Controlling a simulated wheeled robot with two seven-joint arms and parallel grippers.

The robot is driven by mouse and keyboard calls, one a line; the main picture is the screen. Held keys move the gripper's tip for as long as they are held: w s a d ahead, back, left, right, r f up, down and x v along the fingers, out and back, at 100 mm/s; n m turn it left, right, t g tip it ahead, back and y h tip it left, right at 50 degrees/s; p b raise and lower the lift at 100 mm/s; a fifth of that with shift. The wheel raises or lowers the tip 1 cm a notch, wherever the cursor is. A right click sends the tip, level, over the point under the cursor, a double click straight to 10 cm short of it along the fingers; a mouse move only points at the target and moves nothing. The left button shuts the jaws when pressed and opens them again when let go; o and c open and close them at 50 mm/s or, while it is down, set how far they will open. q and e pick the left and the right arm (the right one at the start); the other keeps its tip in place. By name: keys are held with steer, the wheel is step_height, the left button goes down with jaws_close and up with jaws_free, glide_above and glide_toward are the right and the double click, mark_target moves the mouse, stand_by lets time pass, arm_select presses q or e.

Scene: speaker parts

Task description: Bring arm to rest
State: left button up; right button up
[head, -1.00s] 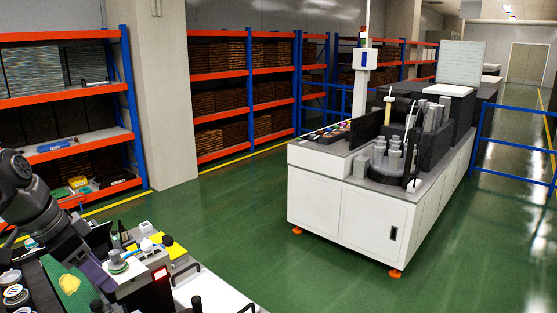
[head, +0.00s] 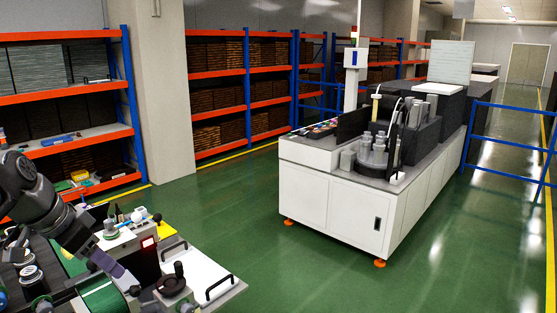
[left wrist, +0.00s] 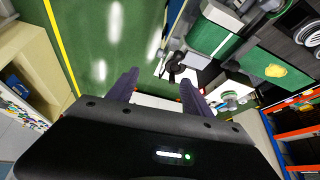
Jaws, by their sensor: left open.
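My left arm comes in from the left of the head view, and its gripper (head: 122,280) is low over the workbench at the lower left. In the left wrist view the two dark fingers of this gripper (left wrist: 158,92) stand wide apart with nothing between them. The workbench (head: 226,292) carries small parts and white plates with black handles. A round dark part (head: 172,284) is just right of the gripper in the head view. A yellow piece (left wrist: 275,70) lies on a green surface in the left wrist view. My right gripper is not in view.
A white machine cabinet (head: 330,203) with dark equipment on top stands right of centre. Orange and blue shelves (head: 70,95) line the back left. A blue railing (head: 510,145) stands at the right. The green floor (head: 225,215) between workbench and cabinet is clear.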

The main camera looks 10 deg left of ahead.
arm_select(q)
steer(key=w+d+f+n+t+y, duration=0.1)
steer(key=w+d+f+n+t, duration=0.2)
steer(key=w+f, duration=0.75)
steer(key=d+f+n+g, duration=0.1)
steer(key=d+f+n, duration=0.1)
steer(key=d+f, duration=0.5)
steer(key=d+f+n, duration=0.2)
steer(key=d+f, duration=0.1)
steer(key=f, duration=0.8)
steer(key=s+d+f+g+h, duration=0.2)
steer(key=s+d+f, duration=0.85)
steer(key=f, duration=0.35)
steer(key=s+d+f+g, duration=0.1)
steer(key=s+d+f, duration=0.2)
steer(key=s, duration=0.4)
steer(key=s+d+f+g, duration=0.2)
steer(key=s+d+f, duration=0.1)
steer(key=s, duration=0.4)
steer(key=s+d+f+g+h, duration=0.1)
steer(key=s+d+f, duration=0.3)
steer(key=s, duration=0.3)
